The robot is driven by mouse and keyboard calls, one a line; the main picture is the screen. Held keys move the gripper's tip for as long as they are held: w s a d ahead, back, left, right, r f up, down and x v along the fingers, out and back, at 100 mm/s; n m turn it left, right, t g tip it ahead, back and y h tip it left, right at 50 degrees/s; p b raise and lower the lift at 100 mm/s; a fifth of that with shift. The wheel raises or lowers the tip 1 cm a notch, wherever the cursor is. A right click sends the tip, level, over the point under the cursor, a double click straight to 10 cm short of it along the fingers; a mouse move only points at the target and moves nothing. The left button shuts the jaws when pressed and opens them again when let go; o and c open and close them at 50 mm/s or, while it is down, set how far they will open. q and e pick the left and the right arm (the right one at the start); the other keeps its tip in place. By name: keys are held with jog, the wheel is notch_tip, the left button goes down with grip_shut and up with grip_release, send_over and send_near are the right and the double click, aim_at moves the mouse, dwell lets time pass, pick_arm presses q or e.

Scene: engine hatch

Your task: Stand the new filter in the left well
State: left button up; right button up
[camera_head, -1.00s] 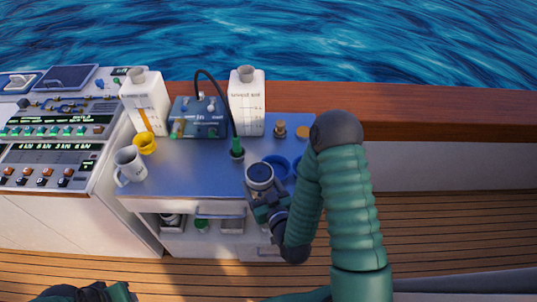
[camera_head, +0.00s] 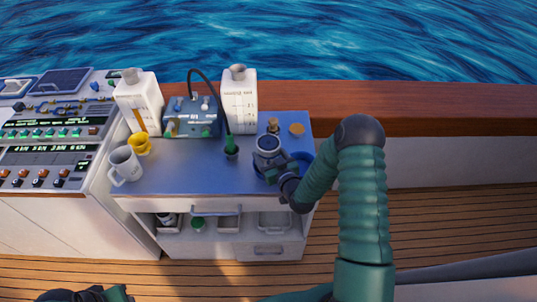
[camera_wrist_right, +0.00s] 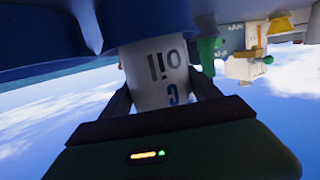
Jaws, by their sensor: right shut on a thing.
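The new filter (camera_head: 268,144), a white can with a dark round top and "oil" lettering on its side, is held upright by my right gripper (camera_head: 272,160). In the right wrist view the filter (camera_wrist_right: 160,75) sits between both fingers. The filter is over the left well (camera_head: 257,171), a blue round cup whose rim is mostly hidden by filter and gripper. I cannot tell how far the filter is inside it. The right well (camera_head: 306,159) is partly hidden by my gripper. My left gripper (camera_head: 100,294) is cut off at the bottom edge; its fingers are unclear.
A green-handled tool (camera_head: 231,146) with a black cable stands left of the filter. Behind are a brown-capped fitting (camera_head: 273,125), an orange disc (camera_head: 297,129) and white jugs (camera_head: 239,100). The middle counter (camera_head: 190,170) is clear.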

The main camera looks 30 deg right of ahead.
jog(key=shift+w+f, duration=0.1)
jog(key=shift+f, duration=0.25)
jog(key=shift+f+b, duration=0.15)
jog(key=shift+b, duration=0.15)
jog(key=o, duration=1.8)
jog(key=shift+o, duration=0.2)
